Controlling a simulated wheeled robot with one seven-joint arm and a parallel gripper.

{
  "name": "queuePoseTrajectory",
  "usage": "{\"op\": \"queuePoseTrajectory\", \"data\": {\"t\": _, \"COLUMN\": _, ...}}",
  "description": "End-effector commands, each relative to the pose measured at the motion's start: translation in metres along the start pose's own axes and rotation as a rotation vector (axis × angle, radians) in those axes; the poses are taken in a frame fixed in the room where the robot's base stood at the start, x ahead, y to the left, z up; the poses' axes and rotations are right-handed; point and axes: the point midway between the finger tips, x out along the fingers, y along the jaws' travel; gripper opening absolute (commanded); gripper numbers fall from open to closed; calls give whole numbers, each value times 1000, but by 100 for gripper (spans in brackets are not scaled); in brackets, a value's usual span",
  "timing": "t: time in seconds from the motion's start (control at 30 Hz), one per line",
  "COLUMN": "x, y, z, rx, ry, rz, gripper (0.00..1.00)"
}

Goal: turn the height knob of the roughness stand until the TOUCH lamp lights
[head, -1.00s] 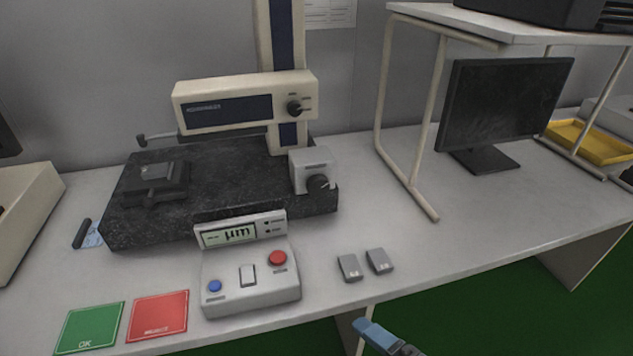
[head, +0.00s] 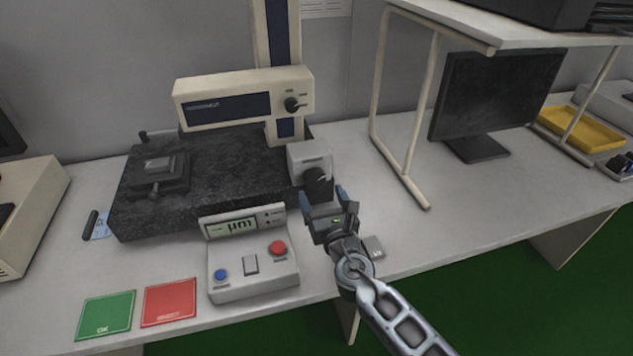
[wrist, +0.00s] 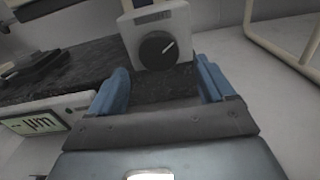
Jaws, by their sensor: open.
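The roughness stand has a dark granite base (head: 225,185), a column (head: 280,30) and a cream drive unit (head: 240,100) with its own small knob (head: 293,104). A white block (head: 308,155) at the base's right end carries a black knob (head: 317,176); in the wrist view the knob (wrist: 158,50) has a white mark pointing up and right. My gripper (head: 325,197) is open and empty. Its blue fingers stand just short of this knob, one to each side in the wrist view. The display box (head: 243,222) reads "µm"; its small lamps look dark, their labels unreadable.
A control box (head: 252,275) with blue and red buttons stands left of my gripper. A small grey block (head: 374,247) lies right of my wrist. Green (head: 106,315) and red (head: 170,302) pads lie front left. A shelf frame (head: 402,165) and a monitor (head: 490,100) stand right.

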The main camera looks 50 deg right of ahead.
Motion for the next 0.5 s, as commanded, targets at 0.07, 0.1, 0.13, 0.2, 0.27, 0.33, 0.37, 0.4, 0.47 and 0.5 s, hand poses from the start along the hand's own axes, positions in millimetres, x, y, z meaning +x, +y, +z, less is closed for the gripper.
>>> {"op": "queuePoseTrajectory", "data": {"t": 0.07, "x": 14, "y": 0, "z": 1, "rx": 1, "ry": -1, "rz": 0, "gripper": 82}}
{"op": "queuePoseTrajectory", "data": {"t": 0.1, "x": 21, "y": 0, "z": 2, "rx": 1, "ry": -2, "rz": 0, "gripper": 82}}
{"op": "queuePoseTrajectory", "data": {"t": 0.13, "x": 25, "y": 0, "z": 1, "rx": 0, "ry": -1, "rz": -1, "gripper": 82}}
{"op": "queuePoseTrajectory", "data": {"t": 0.2, "x": 34, "y": 0, "z": 1, "rx": 1, "ry": -1, "rz": 0, "gripper": 82}}
{"op": "queuePoseTrajectory", "data": {"t": 0.27, "x": 40, "y": 0, "z": 0, "rx": 2, "ry": 0, "rz": 1, "gripper": 82}}
{"op": "queuePoseTrajectory", "data": {"t": 0.33, "x": 45, "y": 1, "z": 0, "rx": 3, "ry": 0, "rz": 1, "gripper": 82}}
{"op": "queuePoseTrajectory", "data": {"t": 0.37, "x": 47, "y": 0, "z": 0, "rx": 3, "ry": 1, "rz": 1, "gripper": 82}}
{"op": "queuePoseTrajectory", "data": {"t": 0.4, "x": 48, "y": 0, "z": 0, "rx": 3, "ry": 1, "rz": 1, "gripper": 82}}
{"op": "queuePoseTrajectory", "data": {"t": 0.47, "x": 50, "y": 0, "z": 0, "rx": 3, "ry": 1, "rz": 2, "gripper": 82}}
{"op": "queuePoseTrajectory", "data": {"t": 0.5, "x": 50, "y": 0, "z": 0, "rx": 3, "ry": 1, "rz": 2, "gripper": 82}}
